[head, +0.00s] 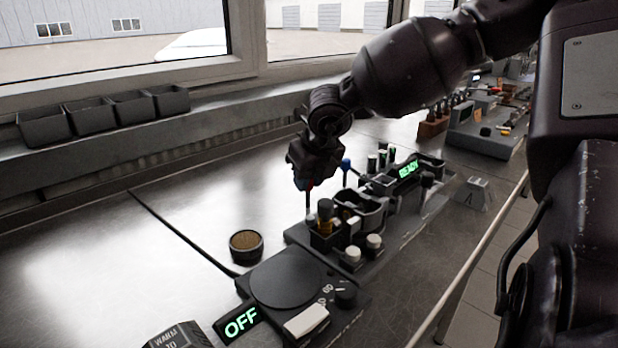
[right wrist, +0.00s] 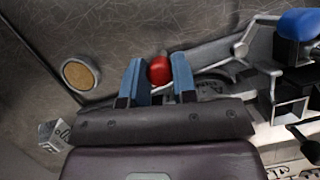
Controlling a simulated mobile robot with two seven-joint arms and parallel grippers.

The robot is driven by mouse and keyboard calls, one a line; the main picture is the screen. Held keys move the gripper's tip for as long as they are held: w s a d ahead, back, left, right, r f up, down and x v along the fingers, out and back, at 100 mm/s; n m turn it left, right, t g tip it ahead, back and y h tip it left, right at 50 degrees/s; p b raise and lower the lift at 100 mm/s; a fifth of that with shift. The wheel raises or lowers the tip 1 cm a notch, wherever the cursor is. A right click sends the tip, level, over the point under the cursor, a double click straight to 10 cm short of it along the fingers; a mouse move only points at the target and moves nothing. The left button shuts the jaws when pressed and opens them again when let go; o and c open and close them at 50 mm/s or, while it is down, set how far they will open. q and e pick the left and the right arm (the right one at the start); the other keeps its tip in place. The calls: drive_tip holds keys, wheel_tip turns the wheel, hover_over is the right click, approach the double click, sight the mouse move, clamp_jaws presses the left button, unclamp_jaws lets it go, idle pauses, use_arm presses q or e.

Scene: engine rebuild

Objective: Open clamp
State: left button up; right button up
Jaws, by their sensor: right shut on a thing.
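My right gripper (head: 310,180) reaches down over the fixture (head: 296,233) on the bench. In the right wrist view its two blue-grey fingers (right wrist: 159,82) are shut on a red ball knob (right wrist: 159,70). In the head view only a little of the red knob (head: 309,187) shows under the gripper. A blue knob (head: 346,164) stands on a post just right of it and also shows at the top right of the right wrist view (right wrist: 300,24). The clamp's body under the red knob is mostly hidden. My left gripper is not in view.
A dark round plate (head: 287,280) with an "OFF" display (head: 241,322) lies in front of the fixture. A round brown-topped dish (head: 246,246) sits to the left. A "READY" display (head: 408,169) stands behind. The bench at left is clear, and grey bins (head: 45,125) line the sill.

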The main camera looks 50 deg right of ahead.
drive_tip(key=n, duration=0.1)
drive_tip(key=n+y, duration=0.1)
drive_tip(key=n, duration=0.1)
drive_tip(key=shift+w+a+p, duration=0.3)
drive_tip(key=shift+a+p, duration=0.1)
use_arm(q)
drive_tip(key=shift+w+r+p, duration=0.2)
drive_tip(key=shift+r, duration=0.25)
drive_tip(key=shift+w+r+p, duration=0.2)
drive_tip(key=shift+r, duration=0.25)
use_arm(e)
drive_tip(key=shift+a+n+g+y, duration=0.35)
drive_tip(key=shift+a+n+y, duration=0.35)
drive_tip(key=shift+n, duration=1.45)
drive_tip(key=shift+a+n+g+y, duration=0.3)
drive_tip(key=shift+a+n+y, duration=0.4)
drive_tip(key=shift+n, duration=1.4)
drive_tip(key=shift+a+n+g+y, duration=0.35)
drive_tip(key=shift+a+n+y, duration=0.35)
drive_tip(key=shift+n, duration=1.45)
drive_tip(key=o, duration=0.9)
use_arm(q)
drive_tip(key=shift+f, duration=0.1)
